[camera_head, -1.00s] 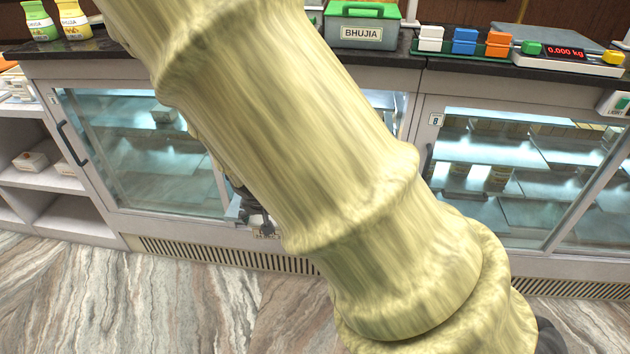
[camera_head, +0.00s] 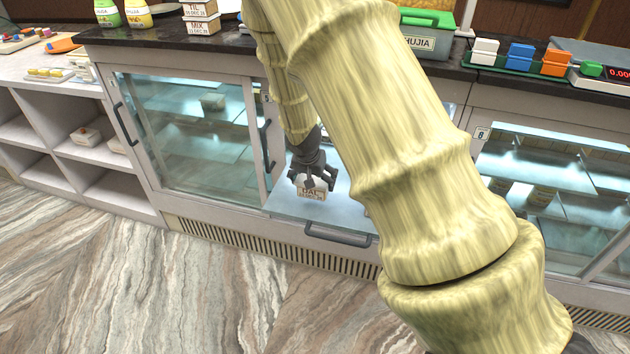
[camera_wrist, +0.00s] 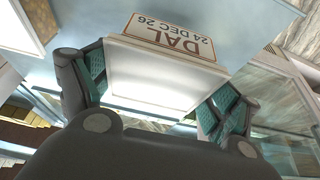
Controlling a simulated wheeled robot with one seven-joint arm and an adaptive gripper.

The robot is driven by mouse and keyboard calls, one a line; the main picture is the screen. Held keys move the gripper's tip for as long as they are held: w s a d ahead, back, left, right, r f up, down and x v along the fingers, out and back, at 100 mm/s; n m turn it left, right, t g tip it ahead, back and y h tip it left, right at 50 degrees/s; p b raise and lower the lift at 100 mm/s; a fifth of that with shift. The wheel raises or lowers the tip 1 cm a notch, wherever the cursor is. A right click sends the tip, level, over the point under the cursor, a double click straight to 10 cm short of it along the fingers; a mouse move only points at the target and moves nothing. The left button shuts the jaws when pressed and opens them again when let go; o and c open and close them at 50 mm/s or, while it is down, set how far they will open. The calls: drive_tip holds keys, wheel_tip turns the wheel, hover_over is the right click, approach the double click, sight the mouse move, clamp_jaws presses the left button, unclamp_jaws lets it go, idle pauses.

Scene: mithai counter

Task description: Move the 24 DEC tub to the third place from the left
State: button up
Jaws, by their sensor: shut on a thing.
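The 24 DEC tub is a small white tub whose label reads DAL and 24 DEC 26. In the wrist view the tub (camera_wrist: 150,80) sits between the two fingers of my gripper (camera_wrist: 155,95), its label upside down in the picture. In the head view my gripper (camera_head: 314,180) is shut on the tub (camera_head: 311,194), in front of the display counter and over a pale glassy panel (camera_head: 285,205) with a dark handle. I cannot tell whether the tub touches anything below it. The row of places is not clear in these views.
Glass display cases (camera_head: 195,125) stand left and right under a dark countertop (camera_head: 225,42). Two boxes marked TIL and MIX (camera_head: 201,22), a green BHUJIA box (camera_head: 425,40) and coloured blocks stand on top. White shelves (camera_head: 50,150) are at far left. Marbled floor in front is clear.

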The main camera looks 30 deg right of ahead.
drive_tip(key=shift+w+d+p, duration=0.3)
drive_tip(key=shift+w+d, duration=0.1)
drive_tip(key=shift+w, duration=0.2)
drive_tip(key=shift+f+p, duration=0.45)
drive_tip(key=shift+f, duration=1.35)
drive_tip(key=shift+f, duration=0.2)
drive_tip(key=o, duration=0.9)
drive_tip(key=shift+r, duration=0.3)
drive_tip(key=shift+b+v, duration=0.95)
drive_tip(key=shift+v, duration=5)
drive_tip(key=shift+s, duration=0.1)
